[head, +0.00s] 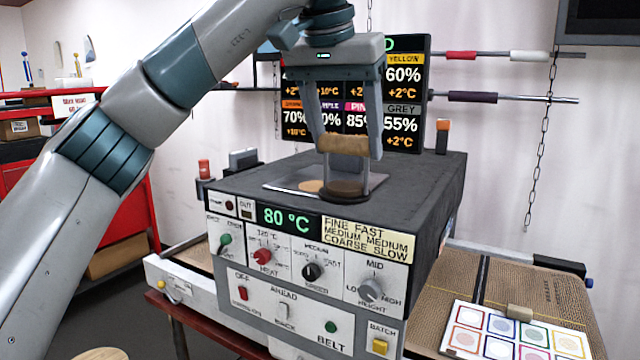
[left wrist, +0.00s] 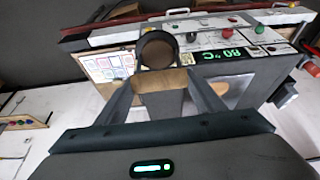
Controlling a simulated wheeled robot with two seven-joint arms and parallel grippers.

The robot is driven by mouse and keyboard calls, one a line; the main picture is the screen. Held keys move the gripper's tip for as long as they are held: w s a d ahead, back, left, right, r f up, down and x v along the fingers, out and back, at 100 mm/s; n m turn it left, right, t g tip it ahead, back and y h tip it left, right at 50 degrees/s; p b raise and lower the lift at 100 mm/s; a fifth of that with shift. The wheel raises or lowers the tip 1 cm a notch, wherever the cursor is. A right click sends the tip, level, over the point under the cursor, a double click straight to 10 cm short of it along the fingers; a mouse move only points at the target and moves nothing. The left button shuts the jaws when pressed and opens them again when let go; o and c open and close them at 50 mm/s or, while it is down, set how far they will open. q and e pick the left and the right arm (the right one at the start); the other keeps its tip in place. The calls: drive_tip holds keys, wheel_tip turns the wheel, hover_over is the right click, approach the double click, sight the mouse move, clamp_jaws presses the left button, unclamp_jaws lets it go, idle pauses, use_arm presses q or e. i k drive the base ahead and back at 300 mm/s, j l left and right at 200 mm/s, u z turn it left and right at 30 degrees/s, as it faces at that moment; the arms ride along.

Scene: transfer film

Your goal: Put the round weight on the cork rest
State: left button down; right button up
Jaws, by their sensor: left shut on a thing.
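The round weight (head: 346,189) is a dark disc under a metal frame with a tan crossbar handle. My left gripper (head: 349,151) is shut on that handle, from above. The weight is upright, over or on the dark machine top; I cannot tell if it touches. In the left wrist view the weight (left wrist: 157,50) shows as a dark round end beyond the handle. A tan round patch (head: 310,186) lies beside it on the machine top. A round tan disc (head: 100,354) is cut off at the bottom edge; I cannot tell which is the cork rest. My right gripper is not in view.
The machine (head: 410,185) has a front panel of knobs and an 80 °C display. A brown mesh belt (head: 455,290) extends right, with a card of coloured swatches (head: 515,335) there. A settings board (head: 408,125) stands behind. A red cabinet (head: 115,200) is at left.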

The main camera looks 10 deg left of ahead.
sight(317, 186)
drive_tip(key=i, duration=1.25)
